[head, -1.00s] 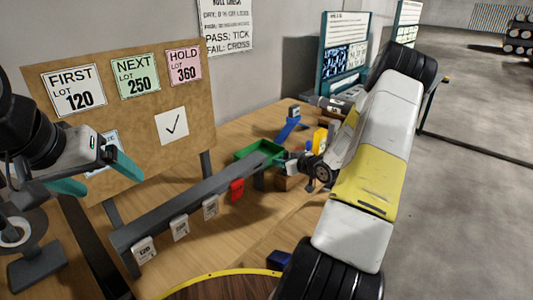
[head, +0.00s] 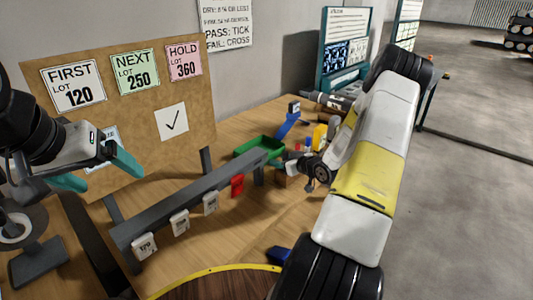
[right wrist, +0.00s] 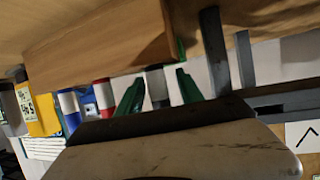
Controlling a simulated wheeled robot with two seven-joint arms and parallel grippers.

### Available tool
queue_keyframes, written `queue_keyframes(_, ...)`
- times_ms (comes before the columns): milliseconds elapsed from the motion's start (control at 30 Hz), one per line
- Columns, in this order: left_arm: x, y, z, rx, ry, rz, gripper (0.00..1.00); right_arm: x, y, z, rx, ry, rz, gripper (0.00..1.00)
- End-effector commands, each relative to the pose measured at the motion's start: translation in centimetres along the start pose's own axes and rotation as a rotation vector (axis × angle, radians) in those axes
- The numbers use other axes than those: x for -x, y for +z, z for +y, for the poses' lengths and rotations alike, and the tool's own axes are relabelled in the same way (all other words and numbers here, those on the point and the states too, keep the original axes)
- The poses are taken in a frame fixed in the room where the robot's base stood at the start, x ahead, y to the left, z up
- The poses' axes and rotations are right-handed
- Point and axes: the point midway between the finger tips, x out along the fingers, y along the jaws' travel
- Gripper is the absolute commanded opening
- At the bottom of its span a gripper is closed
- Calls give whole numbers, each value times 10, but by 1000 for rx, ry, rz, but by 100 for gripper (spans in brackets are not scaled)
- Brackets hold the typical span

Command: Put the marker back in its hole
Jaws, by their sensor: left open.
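A wooden block (right wrist: 95,45) fills the upper part of the right wrist view. A blue-and-white marker (right wrist: 68,108), a red-and-white marker (right wrist: 103,95) and a black-and-white marker (right wrist: 157,88) stand in a row along it. My right gripper (right wrist: 159,78) has its green fingers on either side of the black marker, with a thin gap showing at each side. Whether that marker sits in a hole is unclear. In the head view my right gripper (head: 292,165) is by the block (head: 284,181), partly hiding it. My left gripper (head: 98,168) is open and empty before the board.
A grey rail (head: 190,203) with white tags and a red tag (head: 237,185) crosses the table (head: 250,225). A green tray (head: 258,147), a blue stand (head: 287,123) and a yellow object (head: 319,136) are near the block. The pinboard (head: 150,150) stands at left.

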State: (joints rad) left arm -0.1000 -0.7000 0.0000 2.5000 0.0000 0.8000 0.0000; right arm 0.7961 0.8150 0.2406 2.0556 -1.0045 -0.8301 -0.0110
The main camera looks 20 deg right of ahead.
Motion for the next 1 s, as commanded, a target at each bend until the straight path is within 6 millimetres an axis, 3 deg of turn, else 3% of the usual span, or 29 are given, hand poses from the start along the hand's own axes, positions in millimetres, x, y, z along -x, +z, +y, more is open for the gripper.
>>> queue_keyframes(267,0,0,0,0,0,0,88,9,0,1,0,2,-1,44)
queue_keyframes(700,0,0,0,0,0,0,88,73,0,1,0,2,-1,44)
queue_keyframes(1000,0,0,0,0,0,0,88,78,0,0,0,0,0,44)
